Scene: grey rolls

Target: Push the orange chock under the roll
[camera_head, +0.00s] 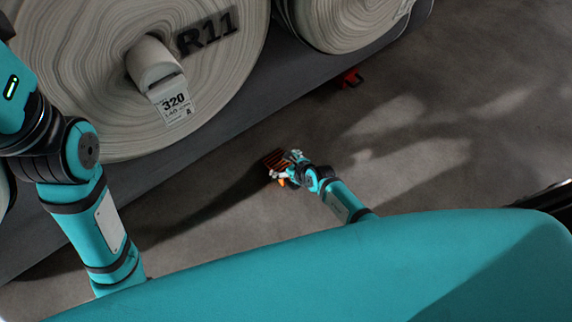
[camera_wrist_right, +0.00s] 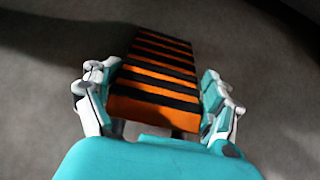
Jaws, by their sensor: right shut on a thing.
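The orange chock (camera_head: 272,159) with black stripes is in my right gripper (camera_head: 286,171), low over the floor and apart from the rolls. In the right wrist view the chock (camera_wrist_right: 155,75) sits between the two fingers of the right gripper (camera_wrist_right: 158,100), which is shut on it. The large grey roll marked R11 (camera_head: 95,60) stands at upper left, on a dark grey base. Whether the chock touches the floor I cannot tell. My left arm comes in at the left; its gripper is out of view.
A second grey roll (camera_head: 350,18) is at the top. A red item (camera_head: 348,78) sits by the base's edge below it. A paper label (camera_head: 174,101) hangs from the R11 roll's core. The floor (camera_head: 440,120) to the right is clear.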

